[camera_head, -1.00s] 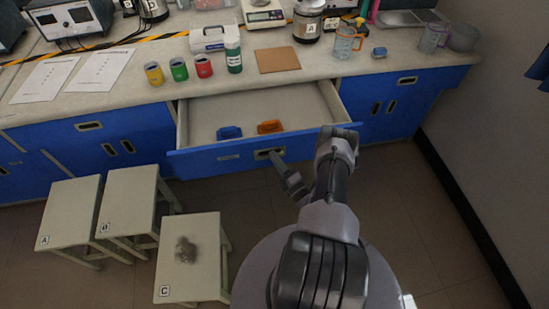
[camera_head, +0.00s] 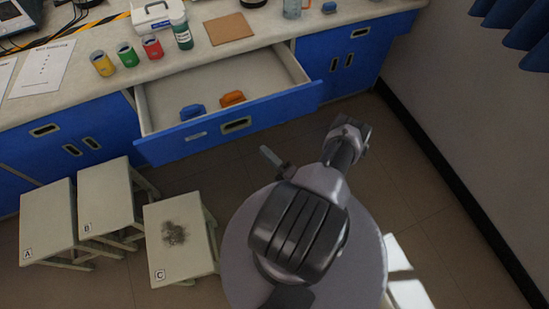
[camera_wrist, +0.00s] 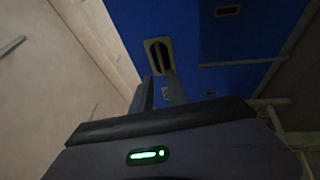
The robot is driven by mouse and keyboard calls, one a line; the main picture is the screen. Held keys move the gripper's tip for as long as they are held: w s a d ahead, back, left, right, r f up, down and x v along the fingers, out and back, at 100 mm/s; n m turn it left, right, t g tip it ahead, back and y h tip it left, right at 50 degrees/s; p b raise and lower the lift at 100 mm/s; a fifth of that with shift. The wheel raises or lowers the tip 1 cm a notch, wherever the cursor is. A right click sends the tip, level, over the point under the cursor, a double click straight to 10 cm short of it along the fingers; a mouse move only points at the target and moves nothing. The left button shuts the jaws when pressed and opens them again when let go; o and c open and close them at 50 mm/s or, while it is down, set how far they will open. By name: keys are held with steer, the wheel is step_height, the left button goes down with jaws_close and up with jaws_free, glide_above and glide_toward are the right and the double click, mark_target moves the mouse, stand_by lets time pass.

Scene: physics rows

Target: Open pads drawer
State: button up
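The blue-fronted drawer (camera_head: 290,106) stands pulled out below the counter in the head view. Its pale interior holds a blue item (camera_head: 192,112) and an orange item (camera_head: 232,98). Its recessed handle (camera_head: 236,125) is in the middle of the front; a small label (camera_head: 196,136) is left of it. My gripper (camera_head: 266,151) is in front of and below the handle, apart from it, partly hidden by my arm. In the wrist view my gripper's two fingers (camera_wrist: 158,80) are slightly apart with nothing seen between them, pointing toward a recessed handle (camera_wrist: 157,57) on a blue front.
Stools A (camera_head: 45,222), B (camera_head: 106,192) and C (camera_head: 178,240) stand at the left; C has a dark grey patch on top. The counter (camera_head: 115,85) carries several coloured cups, a green bottle and a brown board. Floor at the right is clear beside the wall.

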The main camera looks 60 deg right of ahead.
steer(key=v, duration=0.4)
steer(key=shift+s+a, duration=0.1)
steer(key=shift+s, duration=0.2)
